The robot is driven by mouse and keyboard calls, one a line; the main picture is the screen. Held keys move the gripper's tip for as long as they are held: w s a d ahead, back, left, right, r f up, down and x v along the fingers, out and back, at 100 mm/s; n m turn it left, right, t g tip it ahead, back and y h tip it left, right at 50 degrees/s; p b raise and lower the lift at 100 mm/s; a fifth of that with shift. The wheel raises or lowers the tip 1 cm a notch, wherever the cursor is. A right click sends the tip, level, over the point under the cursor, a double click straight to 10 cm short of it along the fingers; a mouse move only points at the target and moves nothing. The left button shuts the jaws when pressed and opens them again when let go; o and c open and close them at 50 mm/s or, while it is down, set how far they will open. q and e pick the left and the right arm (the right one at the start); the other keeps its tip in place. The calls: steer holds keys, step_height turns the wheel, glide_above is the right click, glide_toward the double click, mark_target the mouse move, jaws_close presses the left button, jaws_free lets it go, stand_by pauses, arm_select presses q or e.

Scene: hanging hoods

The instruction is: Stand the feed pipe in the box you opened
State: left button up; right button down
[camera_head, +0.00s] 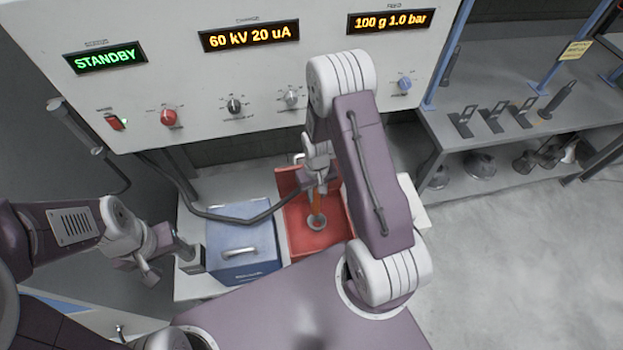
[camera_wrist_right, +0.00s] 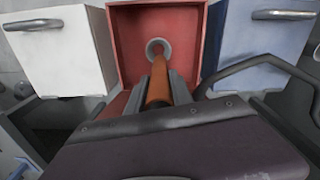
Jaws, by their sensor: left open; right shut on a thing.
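The feed pipe (camera_head: 316,203) is orange with a grey ring-shaped end. My right gripper (camera_head: 317,186) is shut on it and holds it roughly upright, ring end down, over the open red box (camera_head: 330,240). In the right wrist view the pipe (camera_wrist_right: 158,84) runs between the fingers (camera_wrist_right: 160,90) of that gripper, with its ring inside the outline of the red box (camera_wrist_right: 127,45). I cannot tell whether the ring touches the box floor. My left gripper (camera_head: 190,259) is open and empty, beside the left side of the closed blue box (camera_head: 240,235).
A closed white box (camera_wrist_right: 65,50) stands on the other side of the red one. A dark hose (camera_head: 225,214) runs from the panel across the blue box toward the pipe. The control panel (camera_head: 190,85) rises behind. A grey shelf (camera_head: 510,110) with nozzles stands at the right.

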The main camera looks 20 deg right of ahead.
mark_target(318, 202)
steer(key=shift+s, duration=0.45)
steer(key=shift+s+p, duration=0.1)
steer(key=shift+p, duration=0.2)
steer(key=shift+f, duration=0.1)
steer(key=shift+d+f+b, duration=0.1)
steer(key=shift+f+b, duration=0.45)
steer(key=shift+b, duration=0.1)
step_height(318, 202, down, 2)
steer(key=shift+f+b, duration=0.2)
steer(key=shift+b, duration=0.8)
steer(key=shift+r, duration=0.1)
